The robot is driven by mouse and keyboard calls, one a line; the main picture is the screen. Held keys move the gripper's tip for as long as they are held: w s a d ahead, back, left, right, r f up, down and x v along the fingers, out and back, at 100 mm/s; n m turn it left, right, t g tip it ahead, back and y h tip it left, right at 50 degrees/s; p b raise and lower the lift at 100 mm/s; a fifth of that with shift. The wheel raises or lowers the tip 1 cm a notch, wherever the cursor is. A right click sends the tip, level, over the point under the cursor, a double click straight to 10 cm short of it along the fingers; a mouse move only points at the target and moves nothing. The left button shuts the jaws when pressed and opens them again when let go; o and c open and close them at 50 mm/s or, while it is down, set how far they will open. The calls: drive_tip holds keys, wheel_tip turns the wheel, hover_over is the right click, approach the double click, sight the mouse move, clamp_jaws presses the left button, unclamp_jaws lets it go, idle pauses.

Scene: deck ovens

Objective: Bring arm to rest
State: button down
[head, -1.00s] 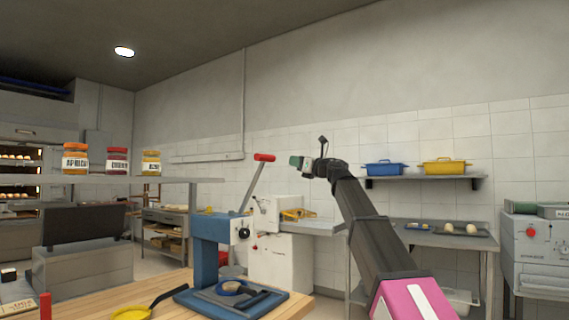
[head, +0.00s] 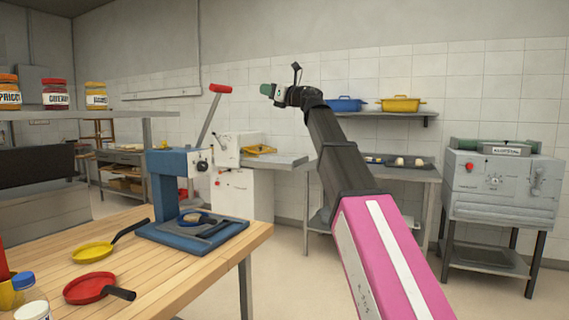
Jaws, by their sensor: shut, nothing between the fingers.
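My arm reaches up and away from the lower right of the head view, with a pink and white lower link and dark upper links. My gripper (head: 267,90) is at its far end, raised in front of the tiled wall and pointing left. It is shut and holds nothing. It is apart from everything around it. The arm hides part of the back table and wall shelf.
A wooden table (head: 150,278) at left bears a blue press (head: 172,190), a yellow pan (head: 93,252) and a red pan (head: 90,288). A wall shelf (head: 385,114) holds blue and yellow pots. A grey machine (head: 502,188) stands at right. Floor between is clear.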

drive_tip(key=w+d+f+m+t+h, duration=0.5)
drive_tip(key=d+f+m+t+h, duration=0.15)
drive_tip(key=f+m, duration=0.45)
drive_tip(key=w+d+f+m+t+h, duration=0.5)
drive_tip(key=d+f+m+t, duration=0.15)
drive_tip(key=f+m, duration=0.5)
drive_tip(key=d+f+m+g+h, duration=0.2)
drive_tip(key=d+f+m+h, duration=0.4)
drive_tip(key=f, duration=0.5)
drive_tip(key=d+f+m+g+h, duration=0.25)
drive_tip(key=d+f+m, duration=0.45)
drive_tip(key=f, duration=0.5)
drive_tip(key=s+d+f+m+g+h, duration=0.1)
drive_tip(key=s+d+f+m+g, duration=0.15)
drive_tip(key=f, duration=0.45)
drive_tip(key=s+d+f+m+g+h, duration=0.1)
drive_tip(key=s+f+m+g, duration=0.25)
drive_tip(key=f, duration=0.35)
drive_tip(key=s+f+m+g+y, duration=0.2)
drive_tip(key=s+f+m+g, duration=0.6)
drive_tip(key=s+f, duration=1.6)
drive_tip(key=s+g, duration=0.1)
drive_tip(key=g, duration=0.1)
drive_tip(key=shift+s+d+g+y, duration=0.3)
drive_tip(key=shift+d+g, duration=0.05)
